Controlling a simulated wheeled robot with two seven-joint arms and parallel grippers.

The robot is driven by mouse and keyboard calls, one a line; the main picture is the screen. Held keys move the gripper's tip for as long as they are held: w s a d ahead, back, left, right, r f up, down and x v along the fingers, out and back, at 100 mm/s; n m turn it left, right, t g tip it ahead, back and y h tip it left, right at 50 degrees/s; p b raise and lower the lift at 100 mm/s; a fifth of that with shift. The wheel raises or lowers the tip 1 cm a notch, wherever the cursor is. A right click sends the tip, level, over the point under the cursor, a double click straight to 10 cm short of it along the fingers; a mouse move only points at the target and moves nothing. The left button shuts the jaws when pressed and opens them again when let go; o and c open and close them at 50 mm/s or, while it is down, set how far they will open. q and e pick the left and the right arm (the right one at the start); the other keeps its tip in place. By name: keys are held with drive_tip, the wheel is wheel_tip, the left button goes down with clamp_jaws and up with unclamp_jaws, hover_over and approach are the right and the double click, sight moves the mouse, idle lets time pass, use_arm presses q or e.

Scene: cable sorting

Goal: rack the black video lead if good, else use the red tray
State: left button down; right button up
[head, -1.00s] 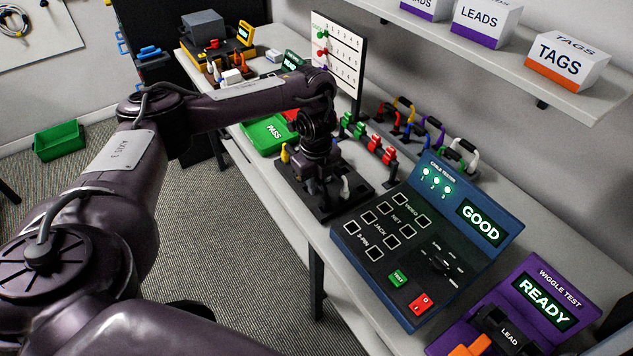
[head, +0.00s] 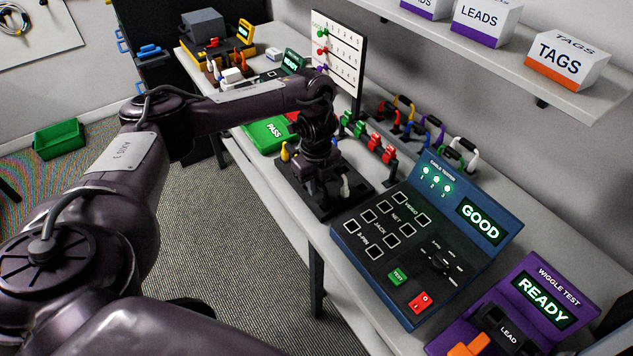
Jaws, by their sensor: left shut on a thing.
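My left gripper (head: 318,172) points down over a black board (head: 308,204) on the bench. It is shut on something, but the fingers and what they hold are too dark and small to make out. I cannot clearly pick out the black video lead. The blue cable tester (head: 382,262) shows GOOD with three green lights lit. The red tray (head: 292,116) is mostly hidden behind my left arm, beside the green PASS tray (head: 266,137). The white peg rack (head: 349,50) stands upright behind my left wrist. My right gripper is out of view.
The purple wiggle tester (head: 560,290) at the lower right reads READY. Coloured clips and handles (head: 384,149) line the bench's back. Labelled boxes (head: 567,60) stand on the shelf above. A yellow peg and a pale one stick up from the black board.

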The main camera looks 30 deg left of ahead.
use_arm(q)
drive_tip(key=c, duration=0.7)
unclamp_jaws()
drive_tip(key=shift+r, duration=0.15)
wheel_tip(320, 180, up, 8)
drive_tip(key=p, duration=0.7)
idle(0.6)
